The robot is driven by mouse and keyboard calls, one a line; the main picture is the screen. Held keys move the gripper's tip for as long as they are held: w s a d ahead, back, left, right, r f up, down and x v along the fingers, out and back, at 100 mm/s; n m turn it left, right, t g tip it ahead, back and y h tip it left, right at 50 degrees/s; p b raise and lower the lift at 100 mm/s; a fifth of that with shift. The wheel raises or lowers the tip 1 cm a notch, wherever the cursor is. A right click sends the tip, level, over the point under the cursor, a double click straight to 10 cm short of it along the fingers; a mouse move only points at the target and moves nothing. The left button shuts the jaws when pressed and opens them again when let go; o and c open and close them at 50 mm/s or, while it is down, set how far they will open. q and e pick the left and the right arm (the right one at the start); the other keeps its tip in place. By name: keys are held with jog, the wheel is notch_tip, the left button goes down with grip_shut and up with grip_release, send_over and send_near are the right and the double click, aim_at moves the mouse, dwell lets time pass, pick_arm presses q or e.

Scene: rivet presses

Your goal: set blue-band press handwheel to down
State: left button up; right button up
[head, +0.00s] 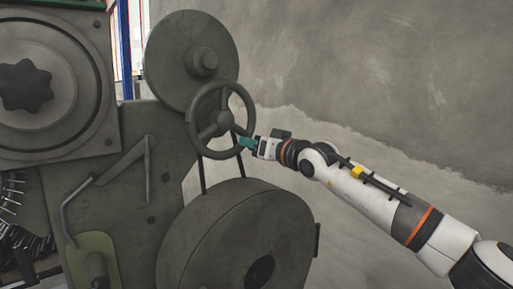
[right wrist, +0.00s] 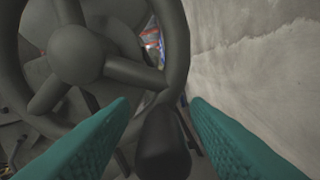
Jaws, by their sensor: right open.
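The grey three-spoke handwheel (head: 224,119) stands on the press (head: 165,165) in the middle of the head view. It fills the upper left of the right wrist view (right wrist: 76,54). A dark rounded handle (right wrist: 162,142) sits at the wheel's lower rim and shows between my teal fingers. My right gripper (head: 246,143) is at the right side of the rim in the head view; in the wrist view its fingers (right wrist: 160,125) are apart, one on each side of the handle. Whether they touch it I cannot tell. I see no blue band on the press itself. My left gripper is not in view.
A large round disc (head: 190,60) stands above and behind the wheel, and a big drum (head: 235,245) is below it. A bent lever (head: 72,205) is at lower left. The concrete wall (head: 400,70) is behind; the space on the right holds only my right arm.

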aim_at(246, 106)
notch_tip(246, 106, up, 9)
jog(key=shift+r+p, duration=0.1)
jog(key=shift+p, duration=0.6)
